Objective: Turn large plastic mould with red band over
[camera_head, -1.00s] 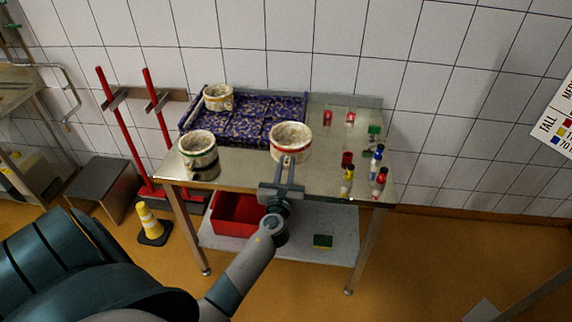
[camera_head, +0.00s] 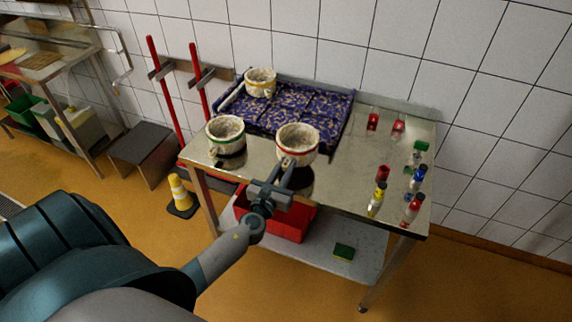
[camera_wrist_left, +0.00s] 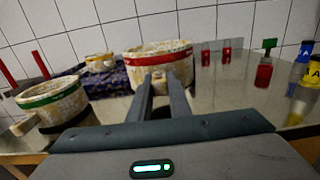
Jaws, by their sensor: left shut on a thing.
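The large mould with the red band (camera_head: 297,146) is off-white with a speckled inside, and its open side faces up. It stands out near the front of the steel table, by the blue patterned mat. It also shows in the left wrist view (camera_wrist_left: 150,63), straight ahead. My left gripper (camera_head: 287,164) is shut on its near side, with both fingers (camera_wrist_left: 160,80) reaching the wall below the band. A dark patch shows beneath the mould, which looks slightly above the tabletop. My right gripper is not in view.
A green-banded mould (camera_head: 226,138) stands left, and a yellow-banded one (camera_head: 260,82) on the blue patterned mat (camera_head: 325,110). Small bottles (camera_head: 413,208) and red items (camera_head: 372,121) stand right. The tabletop (camera_head: 345,175) between is clear. A red crate (camera_head: 290,226) sits below.

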